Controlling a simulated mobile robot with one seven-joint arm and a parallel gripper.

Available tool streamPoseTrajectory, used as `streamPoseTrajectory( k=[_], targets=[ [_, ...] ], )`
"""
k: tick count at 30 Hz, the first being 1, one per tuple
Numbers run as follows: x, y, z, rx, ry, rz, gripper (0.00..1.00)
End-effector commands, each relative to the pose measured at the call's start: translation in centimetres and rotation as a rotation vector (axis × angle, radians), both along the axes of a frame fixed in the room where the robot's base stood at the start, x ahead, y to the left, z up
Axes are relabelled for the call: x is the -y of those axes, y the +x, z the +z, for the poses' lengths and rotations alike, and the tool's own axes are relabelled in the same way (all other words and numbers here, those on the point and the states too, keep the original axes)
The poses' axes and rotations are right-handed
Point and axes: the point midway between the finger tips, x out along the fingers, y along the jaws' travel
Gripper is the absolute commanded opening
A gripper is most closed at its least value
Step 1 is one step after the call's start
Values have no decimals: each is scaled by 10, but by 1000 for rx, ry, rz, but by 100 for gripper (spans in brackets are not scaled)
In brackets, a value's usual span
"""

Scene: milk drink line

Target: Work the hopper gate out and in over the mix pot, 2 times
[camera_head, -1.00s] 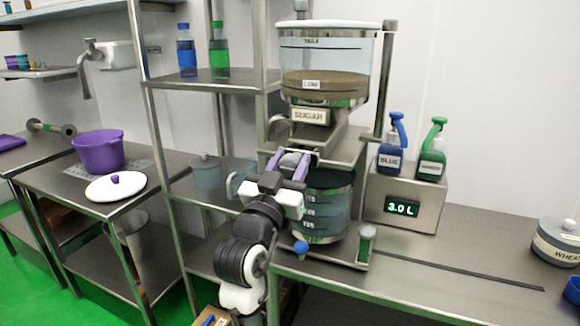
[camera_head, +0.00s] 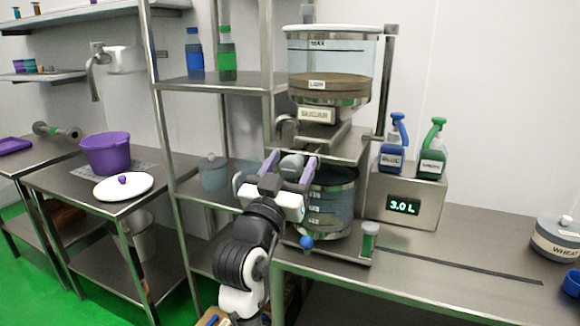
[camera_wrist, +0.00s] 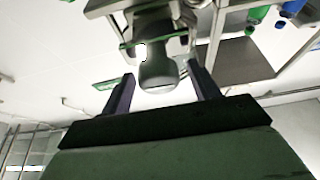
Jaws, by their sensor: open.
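The hopper (camera_head: 328,65) is a clear drum with brown contents, marked SUGAR, on a steel stand. Its gate's grey handle (camera_head: 291,164) sticks out at the front below the label. It also shows in the wrist view (camera_wrist: 158,68). My gripper (camera_head: 290,170) is open, with one purple finger on each side of the handle. In the wrist view (camera_wrist: 160,78) there is a gap between each finger and the handle. The mix pot (camera_head: 333,212), clear with a dark rim, stands under the hopper, partly hidden by my gripper. How far out the gate sits is hard to tell.
A blue ball knob (camera_head: 306,242) and a green-filled vial (camera_head: 369,240) are at the pot's base. A scale box (camera_head: 405,207) reading 3.0 L, with blue and green spray bottles on top, stands right of the pot. Steel shelves (camera_head: 220,82) rise at the left.

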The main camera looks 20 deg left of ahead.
Motion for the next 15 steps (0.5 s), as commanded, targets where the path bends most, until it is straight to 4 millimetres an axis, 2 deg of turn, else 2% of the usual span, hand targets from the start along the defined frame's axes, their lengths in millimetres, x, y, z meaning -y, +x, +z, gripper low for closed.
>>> streamPoseTrajectory(
  k=[8,11,15],
  targets=[
    [-1,-8,-5,0,0,1,61],
    [-2,-22,-13,1,1,4,61],
    [-3,-52,-26,1,1,5,61]
  ],
)
